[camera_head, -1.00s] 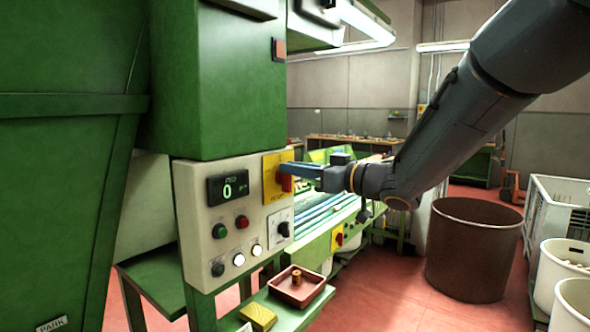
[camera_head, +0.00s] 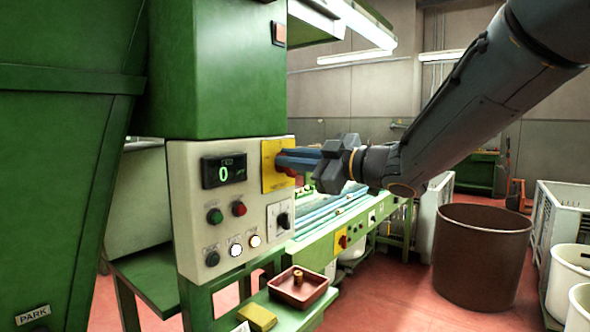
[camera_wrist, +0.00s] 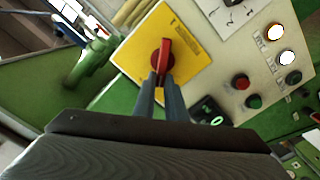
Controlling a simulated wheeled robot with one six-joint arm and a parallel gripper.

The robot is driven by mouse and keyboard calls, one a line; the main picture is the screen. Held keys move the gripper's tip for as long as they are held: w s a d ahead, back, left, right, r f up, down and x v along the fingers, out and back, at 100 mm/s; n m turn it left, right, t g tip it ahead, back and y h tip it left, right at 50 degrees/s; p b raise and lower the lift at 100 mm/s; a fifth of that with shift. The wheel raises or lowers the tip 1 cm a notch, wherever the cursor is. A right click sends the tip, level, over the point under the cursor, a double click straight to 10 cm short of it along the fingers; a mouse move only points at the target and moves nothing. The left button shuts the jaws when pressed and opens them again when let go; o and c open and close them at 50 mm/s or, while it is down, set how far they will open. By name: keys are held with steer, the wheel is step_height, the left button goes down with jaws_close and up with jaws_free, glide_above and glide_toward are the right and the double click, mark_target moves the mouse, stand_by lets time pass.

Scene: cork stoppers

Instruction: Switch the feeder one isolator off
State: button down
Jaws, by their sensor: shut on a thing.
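The feeder isolator is a red rotary handle (camera_wrist: 163,57) on a yellow plate (camera_wrist: 188,40). The plate (camera_head: 270,168) also shows on the pale control panel in the head view, where my fingers mostly hide the handle. My gripper (camera_wrist: 161,79) is shut on the handle. In the wrist view the handle lies in line with my fingers, diagonal to the plate's edges. In the head view my gripper (camera_head: 284,160) reaches the plate from the right, its body rolled. The plate's lettering is too small to read.
The panel (camera_head: 190,170) also carries a display (camera_head: 223,171) reading 0, push buttons, lit white lamps and a black selector (camera_head: 283,220). Below stands a red-brown tray (camera_head: 298,288) with a cork, beside a yellow block (camera_head: 257,317). A brown bin (camera_head: 482,255) stands right.

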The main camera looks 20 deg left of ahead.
steer(key=n+b, duration=0.2)
steer(key=f+n+b, duration=0.1)
steer(key=b, duration=0.1)
steer(key=n+b, duration=0.2)
steer(key=shift+s+a+f+n, duration=0.2)
steer(key=shift+s+a+n, duration=0.1)
steer(key=shift+s, duration=0.1)
steer(key=n+b, duration=0.1)
steer(key=b, duration=0.1)
steer(key=n+b, duration=0.1)
steer(key=n, duration=0.1)
steer(key=shift+s+f+b, duration=0.1)
steer(key=shift+f+b, duration=0.2)
steer(key=shift+b, duration=0.1)
steer(key=shift+f+n+b, duration=0.1)
steer(key=shift+n+b, duration=0.8)
steer(key=c, duration=1.8)
jaws_free()
steer(key=shift+a, duration=0.1)
